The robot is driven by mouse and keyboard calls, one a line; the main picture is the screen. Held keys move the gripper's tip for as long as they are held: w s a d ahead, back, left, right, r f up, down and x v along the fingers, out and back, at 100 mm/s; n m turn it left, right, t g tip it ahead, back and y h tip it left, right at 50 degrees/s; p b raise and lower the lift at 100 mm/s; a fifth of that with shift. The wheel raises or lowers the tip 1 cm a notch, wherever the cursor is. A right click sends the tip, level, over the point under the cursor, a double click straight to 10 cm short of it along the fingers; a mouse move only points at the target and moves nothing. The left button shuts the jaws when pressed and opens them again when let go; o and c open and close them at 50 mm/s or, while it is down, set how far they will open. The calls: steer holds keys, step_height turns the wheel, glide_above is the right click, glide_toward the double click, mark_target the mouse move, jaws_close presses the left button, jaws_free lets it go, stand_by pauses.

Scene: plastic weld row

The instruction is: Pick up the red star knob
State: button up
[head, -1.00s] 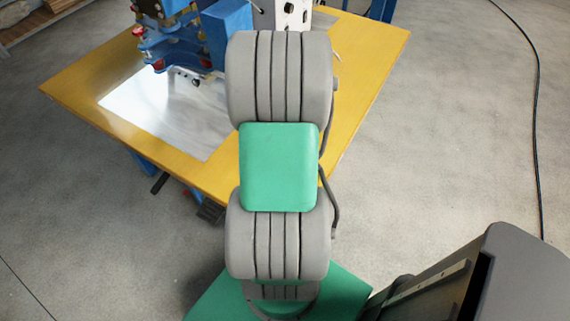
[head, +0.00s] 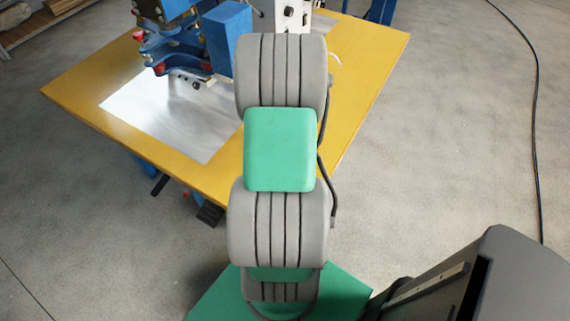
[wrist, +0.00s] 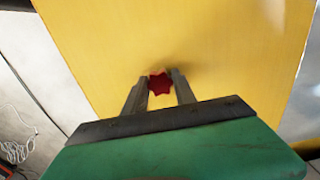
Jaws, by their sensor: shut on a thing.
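The red star knob (wrist: 160,83) shows in the wrist view between the two fingertips of my gripper (wrist: 161,87). My gripper is shut on it, with a finger on each side. The yellow table top fills the view behind the knob, and a soft shadow lies by the fingertips. I cannot tell how far the knob is from the table. In the head view my own arm hides the gripper and the knob.
The yellow table (head: 372,50) carries a blue machine (head: 228,40) and a bright metal plate (head: 165,118) on its left part. A black cable (head: 537,110) lies on the floor at right. The floor around the table is mostly open.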

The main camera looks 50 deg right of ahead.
jaws_close()
